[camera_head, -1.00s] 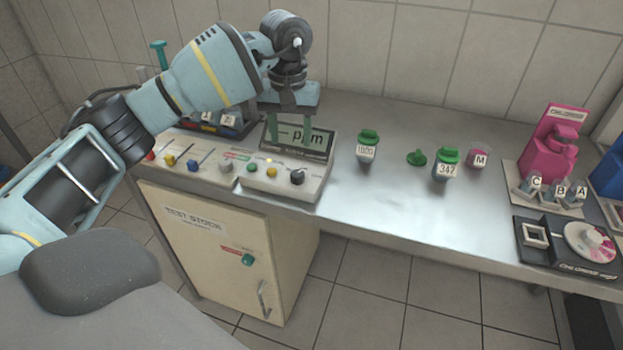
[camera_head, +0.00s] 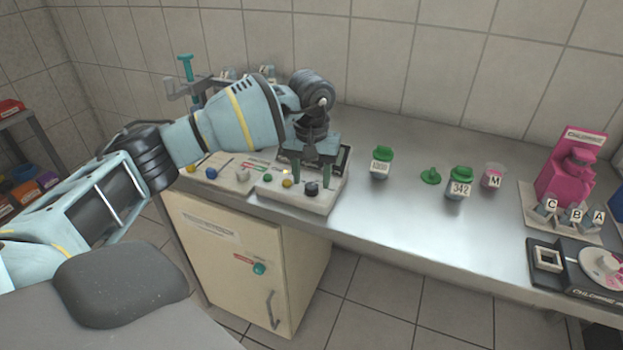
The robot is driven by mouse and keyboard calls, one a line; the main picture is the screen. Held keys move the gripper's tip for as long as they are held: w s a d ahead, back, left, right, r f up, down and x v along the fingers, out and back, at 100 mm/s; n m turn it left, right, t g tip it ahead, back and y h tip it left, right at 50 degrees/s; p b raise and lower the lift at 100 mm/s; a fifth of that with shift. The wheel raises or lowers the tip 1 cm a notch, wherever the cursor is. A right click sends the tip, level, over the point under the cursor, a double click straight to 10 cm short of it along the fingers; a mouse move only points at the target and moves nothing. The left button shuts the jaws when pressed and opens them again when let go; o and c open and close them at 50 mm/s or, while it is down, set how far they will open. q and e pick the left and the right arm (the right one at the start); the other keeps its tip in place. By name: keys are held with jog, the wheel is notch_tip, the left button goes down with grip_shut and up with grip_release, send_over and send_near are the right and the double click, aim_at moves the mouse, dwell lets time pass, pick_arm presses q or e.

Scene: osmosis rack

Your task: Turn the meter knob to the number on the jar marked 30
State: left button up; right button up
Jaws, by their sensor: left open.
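The meter (camera_head: 318,205) is a pale box with a dark display at its back, mostly covered by my gripper. Its dark round knob (camera_head: 311,188) sits at the right of its front panel. My left gripper (camera_head: 312,178) is open and points down just above and behind the knob, with a green finger to either side; I cannot tell if it touches. A green-lidded jar (camera_head: 381,166) has a label too small to read surely. Another green-lidded jar (camera_head: 459,186) seems to read 342. I see no label clearly reading 30. My right gripper is out of view.
A control panel with coloured knobs (camera_head: 228,180) adjoins the meter on the left. Bare steel counter (camera_head: 400,225) lies between.

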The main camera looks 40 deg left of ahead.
pick_arm(q)
jog(key=shift+f, duration=0.7)
jog(key=c, duration=1)
jog(key=shift+o, duration=0.2)
